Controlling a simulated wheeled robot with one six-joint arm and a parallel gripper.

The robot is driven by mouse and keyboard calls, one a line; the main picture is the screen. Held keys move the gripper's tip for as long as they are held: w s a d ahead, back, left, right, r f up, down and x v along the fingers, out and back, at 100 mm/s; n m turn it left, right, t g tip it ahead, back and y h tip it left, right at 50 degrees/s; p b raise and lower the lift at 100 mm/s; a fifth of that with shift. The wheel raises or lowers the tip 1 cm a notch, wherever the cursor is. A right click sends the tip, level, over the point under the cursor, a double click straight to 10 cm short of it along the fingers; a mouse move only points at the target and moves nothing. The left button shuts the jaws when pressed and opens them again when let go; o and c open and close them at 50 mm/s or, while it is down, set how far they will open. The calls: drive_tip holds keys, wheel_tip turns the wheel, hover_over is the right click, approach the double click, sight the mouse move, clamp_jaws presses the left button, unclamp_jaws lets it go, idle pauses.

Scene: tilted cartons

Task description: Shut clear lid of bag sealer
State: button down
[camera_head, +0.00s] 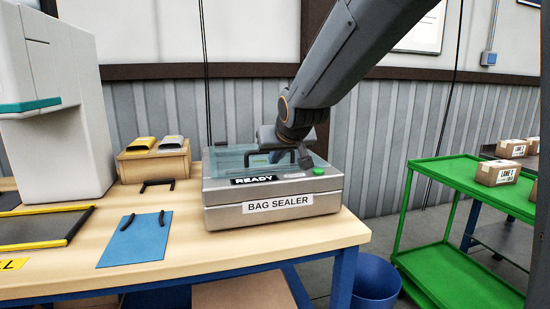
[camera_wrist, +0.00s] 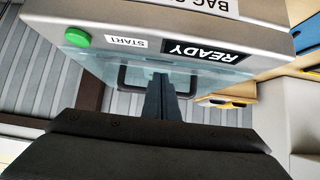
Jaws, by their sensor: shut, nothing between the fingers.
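The bag sealer (camera_head: 228,215) is a grey metal box with a "BAG SEALER" label, standing on the wooden bench. Its clear teal lid (camera_head: 232,158) is over the back of the top, behind the READY display (camera_head: 254,180); I cannot tell whether it lies fully flat. The lid has a dark U-shaped handle (camera_wrist: 123,80). My gripper (camera_head: 303,160) is shut and empty at the lid, by the handle. In the wrist view its fingers (camera_wrist: 160,82) reach across the handle area; contact is unclear. The green start button (camera_wrist: 77,37) is to one side of the display.
A blue mat (camera_head: 137,240) with two dark handles lies left of the sealer, with a wooden holder (camera_head: 153,163) behind it. A white machine (camera_head: 50,110) stands far left. A green cart (camera_head: 445,270) and cartons (camera_head: 497,173) are at right. A blue bin (camera_head: 375,280) is below.

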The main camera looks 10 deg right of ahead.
wheel_tip(320, 180, up, 3)
drive_tip(key=p, duration=0.2)
drive_tip(key=shift+r+p, duration=0.15)
drive_tip(key=shift+p, duration=0.2)
drive_tip(key=shift+s+r, duration=0.25)
drive_tip(key=s+d+f+g+p, duration=0.1)
drive_tip(key=s+f, duration=0.4)
drive_tip(key=s, duration=0.6)
drive_tip(key=s+d+f+g+p, duration=0.2)
drive_tip(key=s+f+g+p, duration=0.2)
drive_tip(key=s, duration=0.7)
drive_tip(key=s+d+f+m+g+h+p, duration=0.1)
drive_tip(key=s+f+g, duration=0.4)
drive_tip(key=s, duration=0.7)
drive_tip(key=shift+d+f+p, duration=0.5)
drive_tip(key=shift+d+p, duration=0.25)
drive_tip(key=shift+p, duration=0.5)
